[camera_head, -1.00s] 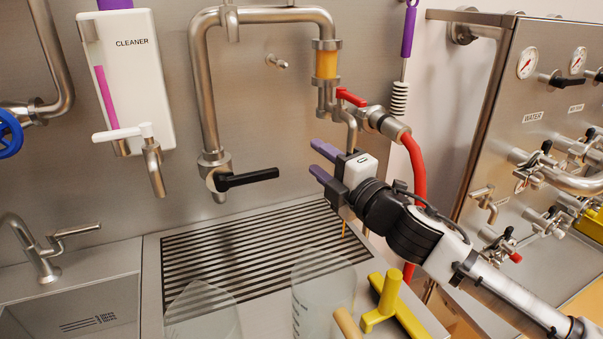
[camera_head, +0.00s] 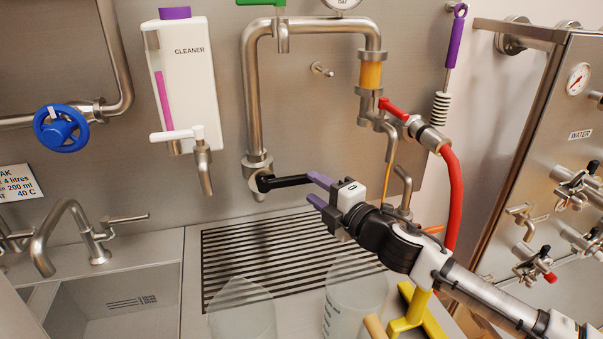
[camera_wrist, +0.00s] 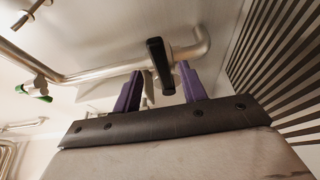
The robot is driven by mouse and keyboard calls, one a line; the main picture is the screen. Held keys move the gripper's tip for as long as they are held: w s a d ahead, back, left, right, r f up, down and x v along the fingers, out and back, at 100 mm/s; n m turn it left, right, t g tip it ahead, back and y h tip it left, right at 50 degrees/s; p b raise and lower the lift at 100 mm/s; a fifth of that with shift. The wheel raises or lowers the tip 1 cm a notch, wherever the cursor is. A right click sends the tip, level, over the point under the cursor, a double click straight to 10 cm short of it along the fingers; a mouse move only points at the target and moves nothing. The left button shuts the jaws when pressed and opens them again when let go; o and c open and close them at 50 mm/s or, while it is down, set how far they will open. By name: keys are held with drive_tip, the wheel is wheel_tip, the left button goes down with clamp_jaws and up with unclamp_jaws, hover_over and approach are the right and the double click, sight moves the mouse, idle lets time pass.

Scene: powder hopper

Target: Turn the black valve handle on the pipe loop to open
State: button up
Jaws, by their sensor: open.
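The black valve handle (camera_head: 283,182) sits at the lower end of the left leg of the steel pipe loop (camera_head: 250,100) and points right, nearly level. My gripper (camera_head: 312,188) is open at the handle's free end, its purple fingers pointing left. In the head view the upper finger overlaps the handle's tip. In the wrist view the handle (camera_wrist: 158,62) shows between the two purple fingers of my gripper (camera_wrist: 160,74), with gaps at its sides. I cannot tell whether a finger touches it.
A red lever (camera_head: 392,108) and red hose (camera_head: 452,195) are right of the loop, near my arm. The slatted drain grate (camera_head: 250,240) lies below. Clear vessels (camera_head: 355,290) and a yellow tool (camera_head: 408,310) stand in front. A cleaner dispenser (camera_head: 190,85) hangs left.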

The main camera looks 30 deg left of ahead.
sight(304, 182)
drive_tip(key=p+x, duration=0.1)
drive_tip(key=x, duration=0.4)
drive_tip(key=shift+w+a, duration=0.15)
drive_tip(key=shift+a, duration=0.15)
clamp_jaws()
